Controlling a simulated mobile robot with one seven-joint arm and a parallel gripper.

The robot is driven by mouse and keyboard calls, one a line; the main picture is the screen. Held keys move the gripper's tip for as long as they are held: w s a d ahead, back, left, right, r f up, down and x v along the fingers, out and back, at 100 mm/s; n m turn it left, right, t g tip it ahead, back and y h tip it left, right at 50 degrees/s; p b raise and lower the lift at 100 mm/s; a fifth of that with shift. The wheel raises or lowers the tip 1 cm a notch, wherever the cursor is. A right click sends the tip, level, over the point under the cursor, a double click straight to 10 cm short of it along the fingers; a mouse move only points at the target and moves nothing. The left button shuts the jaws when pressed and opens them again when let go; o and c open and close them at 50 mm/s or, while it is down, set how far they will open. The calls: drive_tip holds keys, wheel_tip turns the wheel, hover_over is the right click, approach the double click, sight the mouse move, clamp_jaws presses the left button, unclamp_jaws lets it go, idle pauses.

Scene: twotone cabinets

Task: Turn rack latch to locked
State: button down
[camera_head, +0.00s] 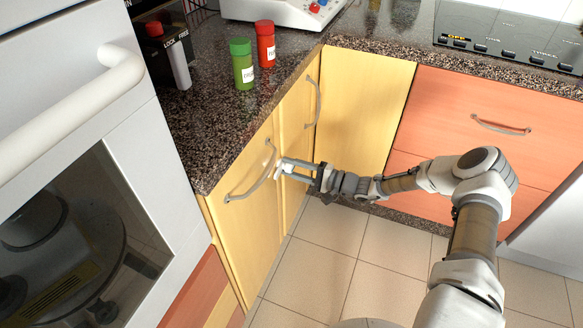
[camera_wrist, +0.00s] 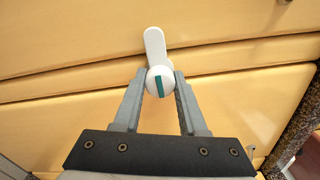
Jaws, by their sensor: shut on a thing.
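The rack latch appears to be the black unit (camera_head: 167,42) on the counter at the upper left of the head view. It has a red knob (camera_head: 154,29), a LOCK/FREE label and a pale grey upright lever (camera_head: 179,66). My gripper (camera_head: 287,168) is well away from it, low at the yellow cabinet doors. In the wrist view my gripper (camera_wrist: 160,88) is shut on a white swivel piece (camera_wrist: 155,44) with a round, teal-striped end, lying against the yellow doors. One finger is on each side of the round end.
Yellow doors with curved handles (camera_head: 252,178) flank my gripper. A green jar (camera_head: 242,65) and a red jar (camera_head: 265,45) stand on the speckled counter above. A white oven (camera_head: 110,100) is at the left. The tiled floor (camera_head: 320,250) is clear.

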drive_tip(key=shift+c, duration=2.3)
unclamp_jaws()
drive_tip(key=p+v, duration=0.3)
drive_tip(key=v, duration=1.4)
drive_tip(key=shift+d, duration=0.25)
drive_tip(key=shift+s, duration=0.1)
